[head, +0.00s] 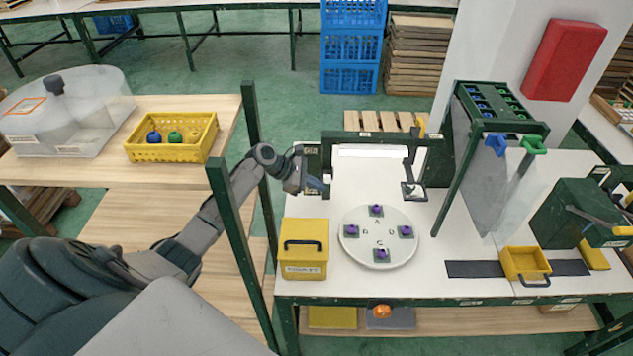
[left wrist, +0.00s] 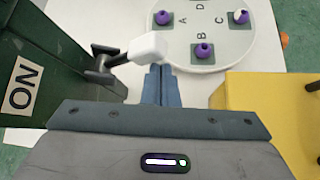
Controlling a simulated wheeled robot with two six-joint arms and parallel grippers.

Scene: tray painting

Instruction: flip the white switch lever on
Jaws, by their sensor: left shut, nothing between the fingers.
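The white switch lever (left wrist: 147,47) shows in the left wrist view, on a dark pivot arm beside a green panel (left wrist: 60,50) with an "ON" label (left wrist: 20,84). The lever points right, away from the panel. My left gripper (left wrist: 161,72) is shut and empty, with its fingertips just below the white tip in the picture; I cannot tell if they touch. In the head view my left gripper (head: 326,188) is at the left end of the white table, beside the green frame (head: 326,160). The lever cannot be made out there. My right gripper is not in view.
A yellow box (head: 304,262) with a black handle stands in front of my left gripper. A round white plate (head: 355,218) with purple-knobbed pieces lies to the right. A green post (head: 224,190) rises beside my left arm. A small black stand (head: 413,188) is farther right.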

